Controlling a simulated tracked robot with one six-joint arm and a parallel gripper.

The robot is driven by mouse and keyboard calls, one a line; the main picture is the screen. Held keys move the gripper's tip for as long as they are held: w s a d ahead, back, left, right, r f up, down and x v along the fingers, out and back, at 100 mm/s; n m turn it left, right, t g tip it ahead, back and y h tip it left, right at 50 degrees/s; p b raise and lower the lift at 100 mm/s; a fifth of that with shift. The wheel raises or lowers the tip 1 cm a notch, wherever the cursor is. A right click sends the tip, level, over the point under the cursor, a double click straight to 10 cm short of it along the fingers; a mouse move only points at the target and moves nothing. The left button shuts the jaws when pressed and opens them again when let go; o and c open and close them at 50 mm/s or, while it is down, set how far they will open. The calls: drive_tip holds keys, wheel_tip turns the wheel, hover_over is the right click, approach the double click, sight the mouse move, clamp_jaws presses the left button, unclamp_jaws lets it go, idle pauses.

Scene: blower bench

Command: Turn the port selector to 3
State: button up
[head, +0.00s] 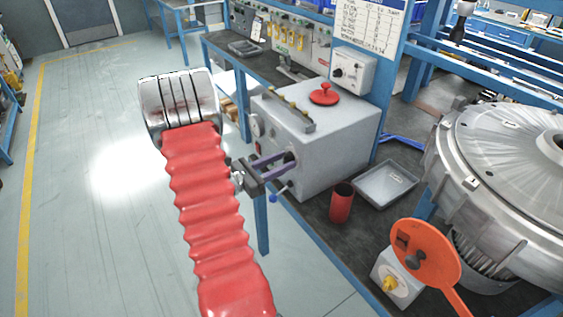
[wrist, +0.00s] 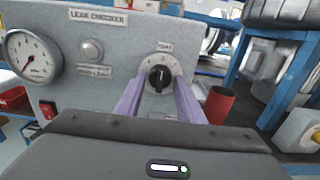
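The port selector is a black round knob (wrist: 160,78) under a "PORT" label on the front of the grey leak checker (head: 318,140). Its mark seems to point roughly upward; the position digits around it are too small to read. My gripper (wrist: 160,84) faces it, with one purple finger on each side of the knob and the knob between the tips. A gap seems to show on each side, so the fingers look open. In the head view my gripper (head: 281,161) reaches the checker's front face, and its fingers partly hide the knob.
On the front panel are a gauge (wrist: 31,55), a round button (wrist: 92,50) and a red switch (wrist: 47,109). A red cup (head: 341,203), a grey tray (head: 386,184) and an orange paddle-shaped piece (head: 427,250) lie to the right. The floor at left is clear.

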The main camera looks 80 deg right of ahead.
drive_tip(key=c, duration=0.6)
drive_tip(key=shift+d, duration=0.1)
drive_tip(key=shift+c, duration=0.4)
drive_tip(key=shift+m, duration=0.5)
drive_tip(key=m, duration=0.8)
